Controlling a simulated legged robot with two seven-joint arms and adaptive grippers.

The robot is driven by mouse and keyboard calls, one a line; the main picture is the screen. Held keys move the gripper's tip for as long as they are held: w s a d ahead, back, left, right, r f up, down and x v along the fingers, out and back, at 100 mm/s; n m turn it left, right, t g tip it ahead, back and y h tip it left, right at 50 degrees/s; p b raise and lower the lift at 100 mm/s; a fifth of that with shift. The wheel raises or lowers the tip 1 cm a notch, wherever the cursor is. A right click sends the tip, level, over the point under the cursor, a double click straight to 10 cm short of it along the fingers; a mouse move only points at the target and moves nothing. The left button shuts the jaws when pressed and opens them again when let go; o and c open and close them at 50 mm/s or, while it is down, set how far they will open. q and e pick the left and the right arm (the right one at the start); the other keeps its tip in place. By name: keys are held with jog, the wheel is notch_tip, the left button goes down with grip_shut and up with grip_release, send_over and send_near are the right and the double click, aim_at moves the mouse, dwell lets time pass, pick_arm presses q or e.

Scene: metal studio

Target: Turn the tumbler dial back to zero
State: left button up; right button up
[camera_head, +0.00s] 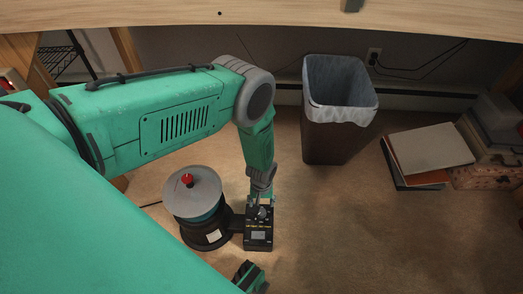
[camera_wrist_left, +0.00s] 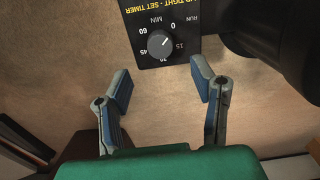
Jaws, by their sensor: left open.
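The tumbler (camera_head: 195,199) is a round drum with a grey lid and red knob, standing on a dark base on the carpet. Its black timer box (camera_head: 258,238) is on its right side. In the left wrist view, the dark grey dial (camera_wrist_left: 160,44) is on the box face, ringed by minute numbers that appear upside down. Its white mark seems to point up-right, toward the 0-to-15 side; the exact setting is unclear. My left gripper (camera_wrist_left: 161,83) is open and empty, fingers apart, just short of the dial. In the head view, its wrist partly covers the box top.
A wastebasket (camera_head: 333,144) with a white liner stands behind right. Books (camera_head: 428,149) and boxes (camera_head: 487,178) lie farther right. A wooden tabletop edge (camera_head: 270,15) spans the top. The carpet right of the timer box is clear.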

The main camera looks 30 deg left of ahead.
pick_arm(q)
jog(key=shift+r, duration=1.85)
jog(key=shift+s, duration=0.1)
jog(key=s+r+m, duration=0.7)
jog(key=s+r, duration=1.1)
jog(key=s, duration=0.4)
notch_tip(320, 180, up, 18)
jog(key=p, duration=1.8)
jog(key=shift+a+t, duration=0.3)
jog(key=shift+a, duration=0.15)
jog(key=shift+s+f, duration=0.1)
jog(key=shift+f, duration=0.05)
